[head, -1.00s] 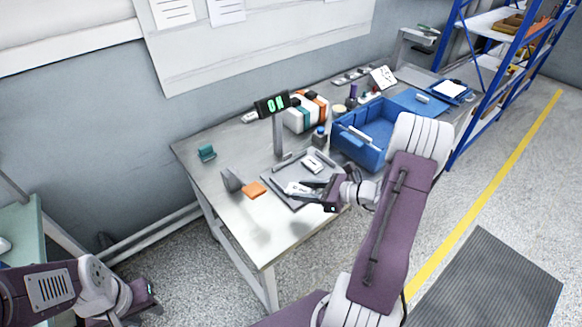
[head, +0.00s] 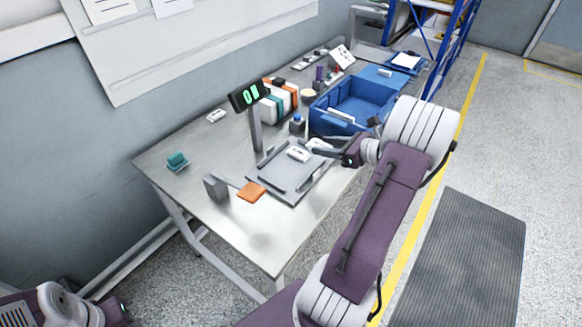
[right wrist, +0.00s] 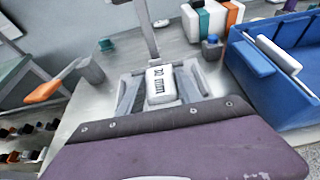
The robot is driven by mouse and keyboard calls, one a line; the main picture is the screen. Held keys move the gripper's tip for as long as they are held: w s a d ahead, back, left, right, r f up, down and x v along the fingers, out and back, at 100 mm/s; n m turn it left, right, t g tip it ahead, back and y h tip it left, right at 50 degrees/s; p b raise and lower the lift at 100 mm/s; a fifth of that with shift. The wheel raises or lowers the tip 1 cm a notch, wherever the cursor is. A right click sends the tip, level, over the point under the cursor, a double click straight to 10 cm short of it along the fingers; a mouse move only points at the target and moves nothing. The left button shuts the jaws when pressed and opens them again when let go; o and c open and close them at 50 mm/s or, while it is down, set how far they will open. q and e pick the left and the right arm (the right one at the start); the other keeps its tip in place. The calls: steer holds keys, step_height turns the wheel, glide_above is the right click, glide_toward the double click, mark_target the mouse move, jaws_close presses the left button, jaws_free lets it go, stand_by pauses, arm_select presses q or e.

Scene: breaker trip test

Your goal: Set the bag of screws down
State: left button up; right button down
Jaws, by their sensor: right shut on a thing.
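In the right wrist view a white block-like packet with dark print (right wrist: 162,86) shows between the grey fingers. I cannot tell whether the held bag touches the tray. My left gripper (head: 122,312) is at the lower left edge, mostly cut off, away from the bench.
A blue bin (head: 330,128) stands right behind the gripper. A post display (head: 248,95) rises behind the tray. The bench's front left (head: 245,230) is clear.

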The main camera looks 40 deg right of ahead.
steer(key=b, duration=0.2)
glide_above(290, 173)
step_height(290, 173, down, 6)
steer(key=shift+f, duration=0.25)
steer(key=shift+d+f, duration=0.1)
steer(key=shift+f, duration=1.9)
steer(key=shift+b, duration=0.4)
steer(key=c, duration=0.8)
jaws_free()
steer(key=shift+f, duration=0.1)
